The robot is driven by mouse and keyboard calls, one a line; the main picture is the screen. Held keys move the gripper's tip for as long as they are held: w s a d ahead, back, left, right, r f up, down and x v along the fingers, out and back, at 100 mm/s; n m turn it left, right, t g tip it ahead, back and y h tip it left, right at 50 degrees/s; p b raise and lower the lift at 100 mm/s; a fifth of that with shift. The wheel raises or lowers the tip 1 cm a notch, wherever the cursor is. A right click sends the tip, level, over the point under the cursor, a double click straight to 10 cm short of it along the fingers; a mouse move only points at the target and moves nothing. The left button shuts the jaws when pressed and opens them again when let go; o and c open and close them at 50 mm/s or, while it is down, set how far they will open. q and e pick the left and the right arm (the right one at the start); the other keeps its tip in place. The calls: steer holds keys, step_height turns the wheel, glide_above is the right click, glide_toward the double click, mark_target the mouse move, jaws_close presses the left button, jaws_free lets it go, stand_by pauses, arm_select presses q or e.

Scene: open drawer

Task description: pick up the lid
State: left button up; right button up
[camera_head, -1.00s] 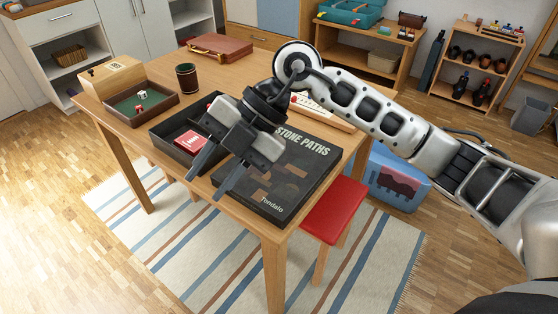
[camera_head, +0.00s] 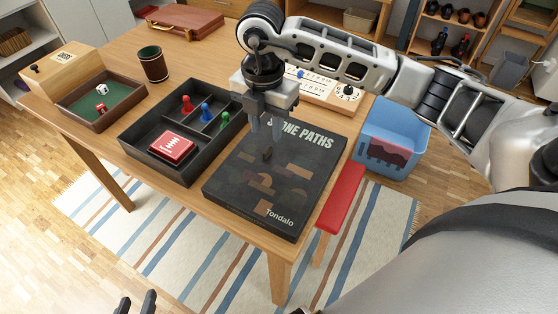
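The lid is the flat dark box top marked "STONE PATHS" and "Tondalo" (camera_head: 240,190), lying at the table's front right corner. The gripper covers part of the title. The open black box (camera_head: 150,140) sits just left of the lid, with a red card box (camera_head: 172,147) and red, blue and green pawns inside. My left gripper (camera_head: 135,304) shows only its separated fingertips at the bottom edge, empty.
A green-lined dice tray (camera_head: 128,117), a wooden box (camera_head: 62,70) and a dark cup (camera_head: 153,64) stand at the left of the table. A white board (camera_head: 318,88) lies behind the lid. A red stool (camera_head: 342,200) and blue bin (camera_head: 395,135) are at the right.

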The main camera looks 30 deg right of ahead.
mark_target(267, 150)
step_height(267, 150, down, 7)
steer(key=shift+r, duration=0.2)
stand_by(0.3)
jaws_close()
